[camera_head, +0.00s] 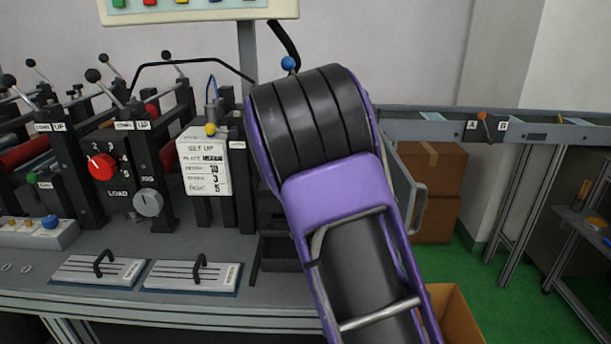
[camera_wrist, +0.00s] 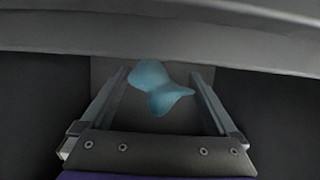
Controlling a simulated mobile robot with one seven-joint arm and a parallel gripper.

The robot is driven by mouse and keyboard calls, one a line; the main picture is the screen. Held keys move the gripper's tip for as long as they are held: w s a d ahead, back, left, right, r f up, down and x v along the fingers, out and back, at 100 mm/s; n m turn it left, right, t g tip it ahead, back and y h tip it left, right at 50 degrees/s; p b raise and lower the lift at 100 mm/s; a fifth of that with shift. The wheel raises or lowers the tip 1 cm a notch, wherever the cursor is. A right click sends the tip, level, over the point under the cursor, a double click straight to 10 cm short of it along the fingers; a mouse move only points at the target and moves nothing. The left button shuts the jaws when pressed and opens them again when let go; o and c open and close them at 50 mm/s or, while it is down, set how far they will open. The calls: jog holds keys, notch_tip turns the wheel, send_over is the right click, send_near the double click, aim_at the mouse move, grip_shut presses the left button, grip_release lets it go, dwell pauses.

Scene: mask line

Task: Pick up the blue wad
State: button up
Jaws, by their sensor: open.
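The blue wad (camera_wrist: 160,88) is a small, crumpled, light-blue lump in the wrist view. It lies on a grey surface (camera_wrist: 112,72) in a dim space, just ahead of my gripper. My gripper (camera_wrist: 162,75) is open, with one finger on each side of the wad in the picture. I cannot tell whether the wad is between the fingertips in depth or beyond them. In the head view my purple and black arm hides the gripper and the wad.
A grey edge (camera_wrist: 160,38) crosses the top of the wrist view, with dark areas at both sides. In the head view, a machine with a red dial (camera_head: 102,166) and levers stands left. Cardboard boxes (camera_head: 432,168) and a rail (camera_head: 450,128) are at right.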

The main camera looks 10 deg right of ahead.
jog(key=c, duration=1.4)
